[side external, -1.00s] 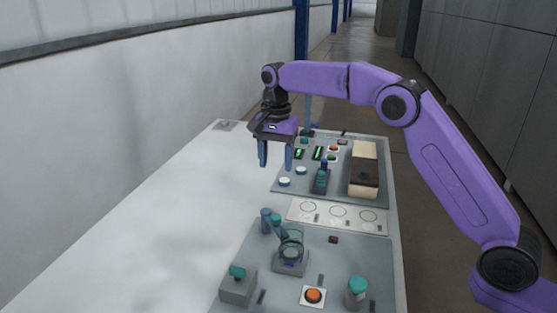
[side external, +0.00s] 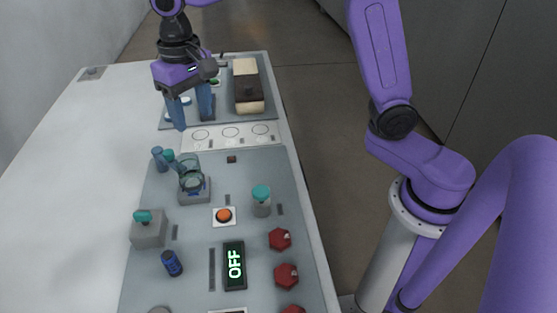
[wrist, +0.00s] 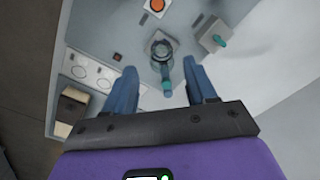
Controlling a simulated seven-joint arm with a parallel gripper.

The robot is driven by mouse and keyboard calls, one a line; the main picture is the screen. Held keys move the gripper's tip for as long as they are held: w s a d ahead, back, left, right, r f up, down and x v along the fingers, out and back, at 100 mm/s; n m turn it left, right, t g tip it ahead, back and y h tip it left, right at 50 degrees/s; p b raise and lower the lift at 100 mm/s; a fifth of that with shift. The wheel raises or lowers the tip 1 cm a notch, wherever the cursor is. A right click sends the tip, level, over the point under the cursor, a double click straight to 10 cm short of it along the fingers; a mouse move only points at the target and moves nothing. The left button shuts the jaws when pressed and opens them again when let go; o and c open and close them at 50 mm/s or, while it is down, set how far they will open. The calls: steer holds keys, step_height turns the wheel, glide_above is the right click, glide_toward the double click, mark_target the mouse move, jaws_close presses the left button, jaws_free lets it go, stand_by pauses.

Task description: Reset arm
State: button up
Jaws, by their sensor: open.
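My purple arm reaches over the table from the right in the side view. My gripper (side external: 191,113) points down with its two blue fingers apart and nothing between them. It hangs above the table between the far panel and the near panel. In the wrist view my gripper (wrist: 163,82) shows both fingers spread, with a glass vessel on a grey base (wrist: 162,50) and a teal-tipped handle beyond and between them. The same vessel (side external: 190,178) stands below and in front of the gripper in the side view, apart from it.
The near panel holds an orange button (side external: 223,215), a teal-capped jar (side external: 261,200), a grey box with a teal knob (side external: 148,230), a display reading OFF (side external: 235,265) and red knobs (side external: 280,239). A cream and brown block (side external: 248,85) stands on the far panel.

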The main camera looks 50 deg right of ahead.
steer(key=s+d+f+n, duration=0.2)
steer(key=s+d+n, duration=0.2)
steer(key=s, duration=0.5)
steer(key=s+d+f+n, duration=0.2)
steer(key=s+d+n, duration=0.2)
steer(key=s, duration=0.5)
steer(key=s+d+f+n, duration=0.1)
steer(key=s+d+n, duration=0.3)
steer(key=s, duration=0.5)
steer(key=d, duration=0.2)
steer(key=shift+d+f+n, duration=0.3)
steer(key=shift+d+f, duration=0.1)
stand_by(0.8)
